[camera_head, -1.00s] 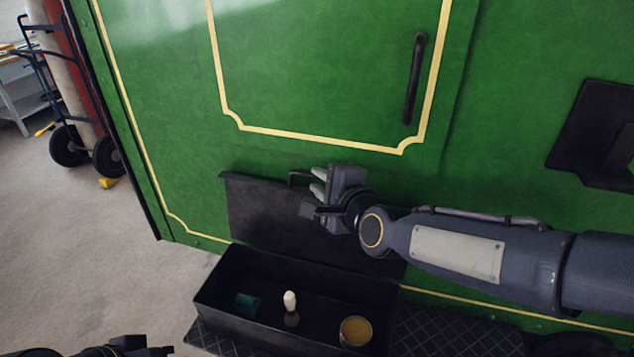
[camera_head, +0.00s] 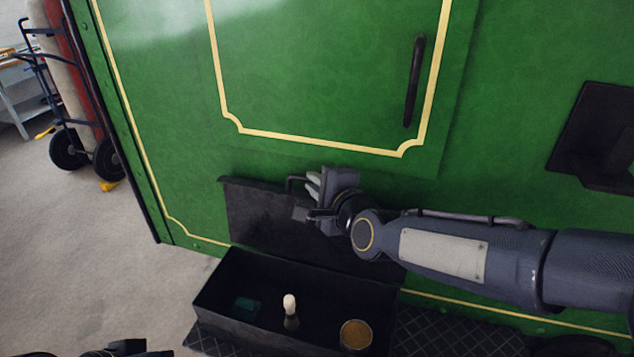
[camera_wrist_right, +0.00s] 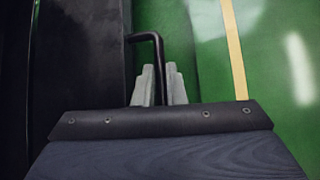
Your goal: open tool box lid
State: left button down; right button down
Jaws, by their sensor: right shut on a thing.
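The black tool box (camera_head: 225,299) sits low against the green tram side, its inside showing. Its lid (camera_head: 258,214) stands raised at the back, up against the green panel. My right gripper (camera_head: 312,190) is shut on the lid's thin bent handle (camera_head: 290,180), near the lid's upper edge. In the right wrist view the handle (camera_wrist_right: 148,37) runs down between the two pale fingers of my right gripper (camera_wrist_right: 160,84). My right forearm hides the lid's right part. A dark part of my left arm (camera_head: 115,350) shows at the bottom left, cut off by the edge.
Inside the box are a dark green item (camera_head: 247,305), a small white-topped item (camera_head: 290,302) and a round tin (camera_head: 355,335). A patterned step (camera_head: 445,330) lies right of the box. A door handle (camera_head: 413,82) is above. A hand truck (camera_head: 68,147) stands left; floor before it is clear.

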jog(key=s+b, duration=0.1)
jog(key=s, duration=0.1)
jog(key=s+a+n+t, duration=0.1)
jog(key=shift+s+f+b, duration=0.1)
jog(key=shift+s+b, duration=0.25)
jog(key=shift+b, duration=0.05)
jog(key=c, duration=1.8)
grip_release()
jog(key=shift+o, duration=0.2)
jog(key=f+v, duration=0.1)
jog(key=v, duration=0.6)
jog(key=shift+s+r, duration=0.35)
jog(key=shift+s, duration=0.05)
jog(key=shift+d, duration=0.15)
